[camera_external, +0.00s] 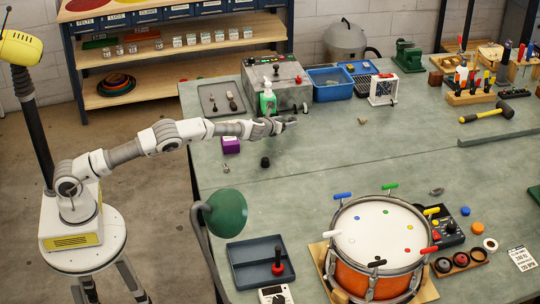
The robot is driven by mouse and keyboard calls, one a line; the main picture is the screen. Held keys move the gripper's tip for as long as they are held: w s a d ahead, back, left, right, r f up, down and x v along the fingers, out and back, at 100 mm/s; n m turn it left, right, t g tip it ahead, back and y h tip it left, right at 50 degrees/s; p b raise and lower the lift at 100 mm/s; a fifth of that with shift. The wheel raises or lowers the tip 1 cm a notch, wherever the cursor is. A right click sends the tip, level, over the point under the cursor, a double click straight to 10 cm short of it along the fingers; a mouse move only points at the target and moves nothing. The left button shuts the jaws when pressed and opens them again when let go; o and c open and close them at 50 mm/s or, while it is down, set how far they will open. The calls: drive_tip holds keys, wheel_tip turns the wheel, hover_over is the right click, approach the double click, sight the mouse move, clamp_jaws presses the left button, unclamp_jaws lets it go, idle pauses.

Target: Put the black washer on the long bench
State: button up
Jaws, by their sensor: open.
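The long bench (330,160) has a grey-green top and fills the middle and right of the view. My gripper (292,121) is open over its far left part, pointing right, with nothing visible between the fingers. I cannot pick out the black washer for certain. A wooden holder (459,262) at the front right carries small round pieces, some dark and one red; their exact shape is too small to tell. A small black piece (265,162) stands on the bench below my gripper in the picture.
A purple box (231,145) and a green-and-white bottle (268,98) are close to my arm. A drum (372,270), green lamp (226,213) and dark tray (262,262) occupy the front. Tool racks (470,98) stand far right. The bench's middle is mostly clear.

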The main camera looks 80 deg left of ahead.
drive_tip(key=b+v, duration=0.1)
drive_tip(key=v, duration=1.1)
drive_tip(key=shift+d, duration=0.1)
drive_tip(key=shift+s+d+r, duration=0.2)
drive_tip(key=shift+s+d, duration=0.05)
drive_tip(key=shift+c, duration=0.8)
drive_tip(key=shift+a+b, duration=0.15)
drive_tip(key=shift+b, duration=0.3)
drive_tip(key=shift+s+a+b, duration=0.1)
drive_tip(key=shift+a+b, duration=0.1)
drive_tip(key=shift+b, duration=0.2)
drive_tip(key=shift+a+r, duration=0.1)
drive_tip(key=p+x, duration=0.1)
drive_tip(key=x, duration=1.1)
drive_tip(key=shift+p, duration=0.35)
